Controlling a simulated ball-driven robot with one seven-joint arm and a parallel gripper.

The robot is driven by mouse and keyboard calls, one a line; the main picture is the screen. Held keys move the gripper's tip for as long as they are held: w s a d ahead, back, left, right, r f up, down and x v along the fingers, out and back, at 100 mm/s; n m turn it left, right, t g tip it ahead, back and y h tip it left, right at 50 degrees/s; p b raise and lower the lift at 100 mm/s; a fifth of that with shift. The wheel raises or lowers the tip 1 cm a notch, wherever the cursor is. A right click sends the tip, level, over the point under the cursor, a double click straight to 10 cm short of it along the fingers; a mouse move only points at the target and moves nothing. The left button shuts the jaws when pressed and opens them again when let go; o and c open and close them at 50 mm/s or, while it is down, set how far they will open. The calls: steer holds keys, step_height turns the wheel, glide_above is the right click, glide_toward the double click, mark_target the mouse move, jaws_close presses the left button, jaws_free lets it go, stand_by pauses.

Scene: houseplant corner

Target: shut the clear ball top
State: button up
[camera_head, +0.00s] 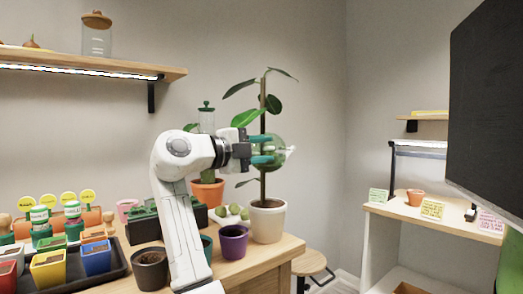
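A clear, green-tinted ball (279,143) shows in the head view in front of the tall plant's stem, above the white pot. A small pale piece sticks out at its right side. My gripper (263,149) points right and overlaps the ball in the picture. Its two teal fingers stand apart, one above the other, with a gap between them. I cannot tell whether the fingers touch the ball or are in front of it. Whether the ball is open or shut, and what holds it up, is hidden by my gripper and the plant.
A tall plant in a white pot (267,222) stands behind my gripper. A purple pot (233,243) and a dark pot (150,270) are on the wooden table. A black tray (110,270) of coloured pots is at left. A dark panel (493,95) hangs at right.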

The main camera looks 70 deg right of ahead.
steer(key=p+v, duration=0.1)
steer(key=v, duration=1)
steer(key=shift+f, duration=0.1)
